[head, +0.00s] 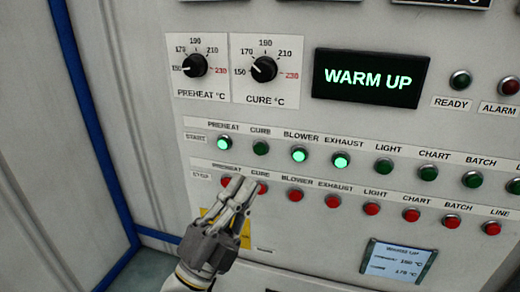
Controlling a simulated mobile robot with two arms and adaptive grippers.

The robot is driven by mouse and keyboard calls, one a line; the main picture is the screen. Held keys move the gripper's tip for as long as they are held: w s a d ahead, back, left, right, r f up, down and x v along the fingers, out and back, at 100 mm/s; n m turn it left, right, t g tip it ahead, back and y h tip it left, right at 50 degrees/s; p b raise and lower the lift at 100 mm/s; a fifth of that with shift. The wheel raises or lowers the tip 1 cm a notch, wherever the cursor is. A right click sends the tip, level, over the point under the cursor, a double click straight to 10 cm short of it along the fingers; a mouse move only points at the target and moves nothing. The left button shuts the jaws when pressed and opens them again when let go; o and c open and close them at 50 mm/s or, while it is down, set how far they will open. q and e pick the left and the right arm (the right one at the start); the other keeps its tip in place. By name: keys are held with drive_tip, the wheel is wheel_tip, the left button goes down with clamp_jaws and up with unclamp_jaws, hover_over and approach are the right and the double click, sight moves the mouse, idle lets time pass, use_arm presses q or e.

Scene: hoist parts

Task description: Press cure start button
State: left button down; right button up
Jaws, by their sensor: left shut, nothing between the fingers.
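The cure start button (260,147) is a green button in the START row, under the CURE label. It looks darker than the lit preheat (224,143), blower (299,155) and exhaust (341,161) start buttons beside it. My left gripper (240,187) is shut and empty, pointing up at the panel. Its fingertips show just below the START row, over the STOP row. They partly cover the red preheat stop button (227,181) and cure stop button (262,188). I cannot tell whether the fingers touch the panel. My right gripper is out of view.
A display (368,78) reads WARM UP. The preheat knob (194,65) and cure knob (264,69) sit above the buttons. More green and red buttons run to the right. A small screen (398,261) is at lower right. A blue frame edge (92,120) stands left.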

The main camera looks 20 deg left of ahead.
use_arm(q)
drive_tip(key=shift+w+d, duration=0.15)
drive_tip(key=shift+w, duration=4.3)
drive_tip(key=shift+w, duration=0.15)
drive_tip(key=shift+w, duration=0.25)
drive_tip(key=shift+w+b, duration=0.4)
drive_tip(key=shift+w, duration=0.05)
drive_tip(key=shift+s, duration=0.9)
drive_tip(key=shift+s+p, duration=0.3)
drive_tip(key=shift+s, duration=2.15)
